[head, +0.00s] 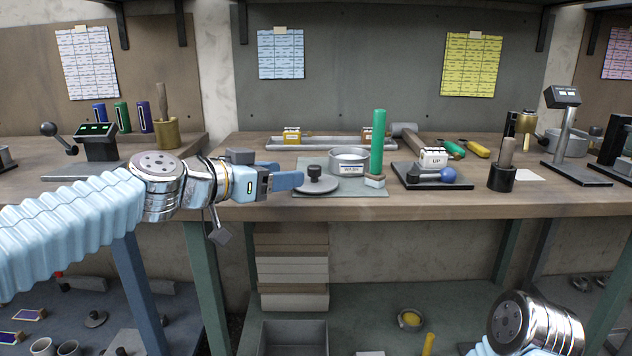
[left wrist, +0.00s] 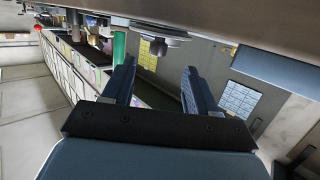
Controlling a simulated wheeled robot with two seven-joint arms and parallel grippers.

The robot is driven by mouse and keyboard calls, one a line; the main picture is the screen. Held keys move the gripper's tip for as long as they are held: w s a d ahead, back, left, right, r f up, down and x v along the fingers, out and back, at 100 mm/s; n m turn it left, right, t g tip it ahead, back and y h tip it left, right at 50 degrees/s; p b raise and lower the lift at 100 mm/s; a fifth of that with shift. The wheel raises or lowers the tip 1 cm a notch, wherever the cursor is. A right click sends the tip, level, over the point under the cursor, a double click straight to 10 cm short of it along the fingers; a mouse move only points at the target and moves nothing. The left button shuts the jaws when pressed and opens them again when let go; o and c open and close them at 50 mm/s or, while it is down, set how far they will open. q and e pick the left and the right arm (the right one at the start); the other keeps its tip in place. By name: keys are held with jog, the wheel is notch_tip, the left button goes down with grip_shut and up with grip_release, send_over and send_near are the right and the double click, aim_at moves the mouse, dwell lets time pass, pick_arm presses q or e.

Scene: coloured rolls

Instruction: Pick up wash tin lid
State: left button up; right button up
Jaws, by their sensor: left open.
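The wash tin lid (head: 315,187) is a grey disc with a dark knob, lying flat on a green-grey mat (head: 375,192) near the bench's front edge. The open grey wash tin (head: 349,168), labelled WASH, stands just behind and right of it. My left gripper (head: 300,181) is open and empty, its blue fingers pointing right, with tips by the lid's left side; I cannot tell if they touch. In the left wrist view, which is upside down, the lid (left wrist: 163,31) lies beyond the open fingers (left wrist: 160,80). My right wrist shows at lower right; its gripper is out of frame.
A dark tray (head: 410,181) with a white block and a blue-ended tool lies further right. A long grey tray (head: 335,143) is behind. A small dark block (head: 240,156) stands behind my left gripper.

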aim_at(310, 170)
pick_arm(q)
jog(key=p+x, duration=0.1)
jog(key=x, duration=0.2)
jog(key=shift+w+d, duration=0.2)
jog(key=shift+d, duration=0.05)
jog(key=p+x, duration=0.2)
jog(key=x, duration=0.2)
jog(key=shift+w+d, duration=0.1)
jog(key=shift+d, duration=0.2)
jog(key=shift+w+d+f, duration=0.2)
jog(key=shift+w, duration=0.15)
pick_arm(e)
jog(key=r, duration=0.1)
jog(key=a+r, duration=0.1)
jog(key=r, duration=0.1)
jog(key=shift+s+a+r, duration=0.15)
jog(key=shift+s+r, duration=0.1)
pick_arm(q)
jog(key=c, duration=1)
